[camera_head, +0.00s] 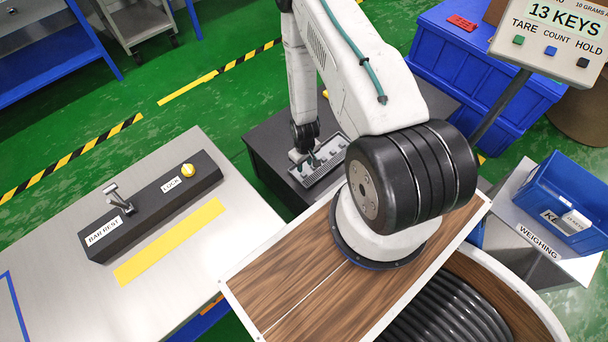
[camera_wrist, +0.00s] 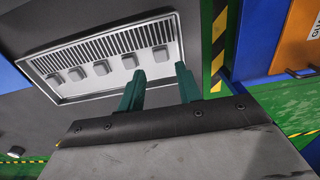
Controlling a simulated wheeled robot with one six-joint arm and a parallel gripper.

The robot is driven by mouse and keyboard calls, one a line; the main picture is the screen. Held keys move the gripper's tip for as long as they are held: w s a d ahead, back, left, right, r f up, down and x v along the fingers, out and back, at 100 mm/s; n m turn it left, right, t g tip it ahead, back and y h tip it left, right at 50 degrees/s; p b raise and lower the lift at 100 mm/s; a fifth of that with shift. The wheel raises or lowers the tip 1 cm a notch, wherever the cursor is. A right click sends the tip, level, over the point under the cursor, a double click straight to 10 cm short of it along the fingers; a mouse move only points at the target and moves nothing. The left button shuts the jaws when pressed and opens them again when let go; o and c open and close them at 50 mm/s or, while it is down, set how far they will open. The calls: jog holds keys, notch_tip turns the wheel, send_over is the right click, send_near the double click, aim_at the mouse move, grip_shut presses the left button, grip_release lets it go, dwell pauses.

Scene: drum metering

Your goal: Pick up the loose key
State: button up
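A pale tray with a slotted back edge lies on a dark grey stand, and its rim shows in the wrist view (camera_wrist: 92,38) and the head view (camera_head: 343,150). Several small grey blocks, perhaps keys, sit in a row on it; the rightmost block (camera_wrist: 160,54) is nearest my fingers. I cannot tell which, if any, is the loose key. My gripper (camera_wrist: 160,82) has two green fingers, apart with nothing seen between them, near the tray's front right edge. In the head view my gripper (camera_head: 307,164) is small, over the tray's left part.
A scale display (camera_head: 555,35) reads 13 KEYS. A blue bin (camera_head: 560,205) stands on the weighing stand at right. Green floor lies open beyond.

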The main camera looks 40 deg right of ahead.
aim_at(304, 174)
notch_tip(304, 174, down, 6)
jog(key=shift+w+f, duration=0.15)
jog(key=shift+f, duration=0.05)
jog(key=shift+c, duration=0.3)
jog(key=c, duration=0.7)
